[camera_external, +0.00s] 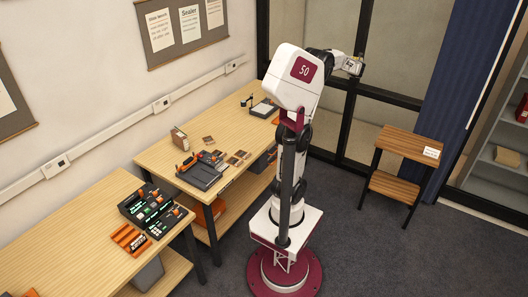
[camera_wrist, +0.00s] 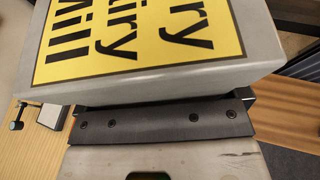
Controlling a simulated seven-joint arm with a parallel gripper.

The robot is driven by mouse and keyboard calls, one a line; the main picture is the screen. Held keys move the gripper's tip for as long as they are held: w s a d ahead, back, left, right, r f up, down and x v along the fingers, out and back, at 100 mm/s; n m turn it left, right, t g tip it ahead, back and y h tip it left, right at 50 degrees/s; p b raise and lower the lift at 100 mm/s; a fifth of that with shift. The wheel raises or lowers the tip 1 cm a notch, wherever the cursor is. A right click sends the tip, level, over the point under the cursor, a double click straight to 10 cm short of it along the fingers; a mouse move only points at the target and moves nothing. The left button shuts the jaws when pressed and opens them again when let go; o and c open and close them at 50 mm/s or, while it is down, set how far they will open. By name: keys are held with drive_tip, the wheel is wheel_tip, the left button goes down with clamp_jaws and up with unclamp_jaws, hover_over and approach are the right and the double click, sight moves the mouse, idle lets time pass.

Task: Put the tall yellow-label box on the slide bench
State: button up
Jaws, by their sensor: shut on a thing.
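A grey box with a yellow label (camera_wrist: 140,40) fills the top of the wrist view. The label's large black words, partly cut off, include "airy" and "Mill". My gripper (camera_wrist: 160,115) is shut on this box; its dark screwed bar lies against the near edge. In the external view my gripper (camera_external: 343,59) is raised at the back right, high above the floor, with a small pale part of the box (camera_external: 353,66) showing. A wall sheet (camera_external: 160,31), seemingly headed "Slide bench", hangs above the long wooden bench (camera_external: 165,153). The box's full height is hidden.
The bench holds a grey tray with tools (camera_external: 200,172), a small upright box (camera_external: 179,138) and a dark-and-white device (camera_external: 264,107). A nearer bench carries black-and-orange gear (camera_external: 150,208). A small wooden step table (camera_external: 405,143) with a white card stands right. Shelves (camera_external: 505,155) are far right.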

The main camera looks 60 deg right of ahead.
drive_tip(key=s+a+f+m+g, duration=0.15)
drive_tip(key=s+a, duration=0.25)
drive_tip(key=s, duration=1.7)
drive_tip(key=s+a+r+m+g, duration=0.1)
drive_tip(key=s+a+m+g, duration=0.25)
drive_tip(key=s, duration=1.65)
wheel_tip(320, 180, down, 40)
drive_tip(key=n, duration=0.1)
drive_tip(key=shift+w+f+h, duration=0.15)
drive_tip(key=shift+f+h, duration=0.05)
drive_tip(key=shift+h, duration=0.2)
drive_tip(key=shift+a, duration=0.1)
hover_over(405, 146)
drive_tip(key=a, duration=0.1)
drive_tip(key=shift+w+a+f, duration=0.15)
drive_tip(key=shift+w+f, duration=0.1)
drive_tip(key=shift+f, duration=0.4)
drive_tip(key=shift+s+d+f, duration=0.1)
drive_tip(key=shift+d, duration=0.2)
drive_tip(key=shift+d+f, duration=0.1)
drive_tip(key=shift+f, duration=1.6)
